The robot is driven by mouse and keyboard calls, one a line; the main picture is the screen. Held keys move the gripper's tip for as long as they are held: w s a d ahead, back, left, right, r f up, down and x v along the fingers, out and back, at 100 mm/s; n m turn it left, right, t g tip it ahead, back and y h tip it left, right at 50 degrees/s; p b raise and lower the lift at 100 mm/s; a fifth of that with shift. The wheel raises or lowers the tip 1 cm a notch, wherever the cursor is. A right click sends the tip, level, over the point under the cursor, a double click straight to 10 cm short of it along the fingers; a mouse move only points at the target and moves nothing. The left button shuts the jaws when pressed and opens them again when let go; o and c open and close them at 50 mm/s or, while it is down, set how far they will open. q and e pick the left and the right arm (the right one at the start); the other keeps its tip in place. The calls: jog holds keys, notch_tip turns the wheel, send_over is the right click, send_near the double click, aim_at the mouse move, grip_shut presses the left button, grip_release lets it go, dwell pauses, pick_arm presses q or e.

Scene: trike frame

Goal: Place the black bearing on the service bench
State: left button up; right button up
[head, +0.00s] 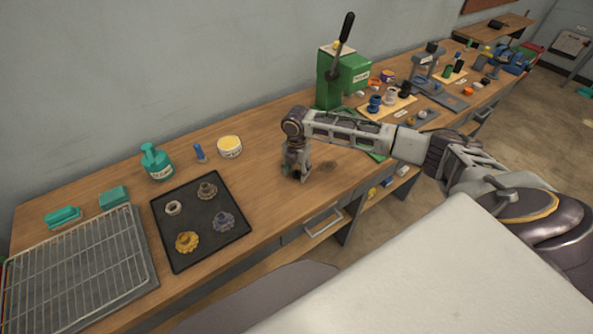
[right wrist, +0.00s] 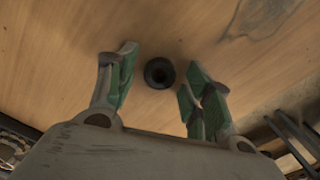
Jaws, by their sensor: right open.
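The black bearing (right wrist: 160,73) shows in the right wrist view as a small dark ring with a hole, on the wooden top of the service bench (right wrist: 60,35). My right gripper (right wrist: 161,62) is open, with green-padded fingers on both sides of the bearing and a visible gap to each. In the head view my right gripper (head: 297,174) points down close over the middle of the bench (head: 265,185). The bearing cannot be made out there, probably hidden by the gripper. My left gripper is not in view.
A black tray (head: 158,223) with several rings and gears lies left, beside a wire rack (head: 75,265). A teal bottle (head: 157,162), blue tube (head: 200,153) and yellow-topped tub (head: 229,147) stand behind. A green press (head: 343,78) stands right of the gripper. Bare wood surrounds the gripper.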

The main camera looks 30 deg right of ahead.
aim_at(296, 173)
jog(key=shift+r, duration=0.1)
notch_tip(296, 173, up, 12)
jog(key=b, duration=0.1)
dwell(0.6)
dwell(0.8)
